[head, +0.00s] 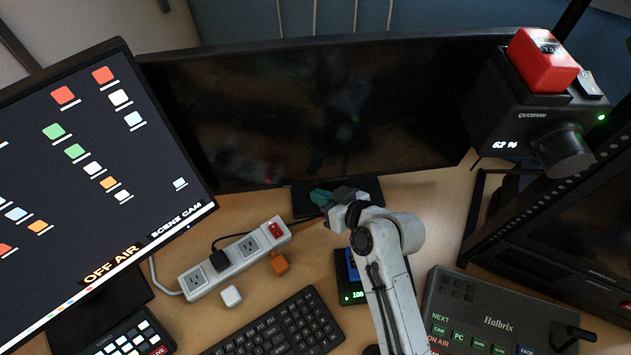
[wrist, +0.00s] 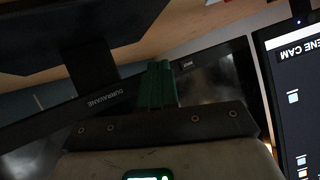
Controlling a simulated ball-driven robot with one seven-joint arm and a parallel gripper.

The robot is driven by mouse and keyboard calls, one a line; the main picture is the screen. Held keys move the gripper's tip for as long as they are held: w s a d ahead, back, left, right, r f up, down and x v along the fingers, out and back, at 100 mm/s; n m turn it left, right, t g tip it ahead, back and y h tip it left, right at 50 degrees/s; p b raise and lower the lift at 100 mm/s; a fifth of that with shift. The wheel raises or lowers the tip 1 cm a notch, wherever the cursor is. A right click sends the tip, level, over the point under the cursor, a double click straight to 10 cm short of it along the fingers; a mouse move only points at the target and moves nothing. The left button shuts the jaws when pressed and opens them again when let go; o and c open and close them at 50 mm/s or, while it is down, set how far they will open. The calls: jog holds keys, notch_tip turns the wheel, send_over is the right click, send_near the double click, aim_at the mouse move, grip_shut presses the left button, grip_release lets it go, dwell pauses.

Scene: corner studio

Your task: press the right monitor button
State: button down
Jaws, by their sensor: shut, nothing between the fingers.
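A wide dark monitor (head: 330,115) stands at the back centre, its screen black. A lit monitor (head: 85,180) with coloured tiles and "OFF AIR" is at the left. Part of another dark screen (head: 580,225) shows at the right edge. My gripper (head: 318,197) has green fingertips and is below the wide monitor's lower edge, in front of its stand. In the wrist view my gripper (wrist: 161,68) is shut and empty, with a dark screen and bezel behind it.
A white power strip (head: 235,258) with plugs lies left of my arm. A black keyboard (head: 285,328) is in front. A black box with a red block (head: 540,60) on top is at the upper right. A control panel (head: 490,320) is at the lower right.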

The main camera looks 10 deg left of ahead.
jog(key=s, duration=0.2)
jog(key=s+d+p, duration=0.1)
jog(key=s+p, duration=0.1)
jog(key=s, duration=0.1)
jog(key=shift+s+d, duration=0.25)
jog(key=shift+s, duration=0.1)
dwell(0.5)
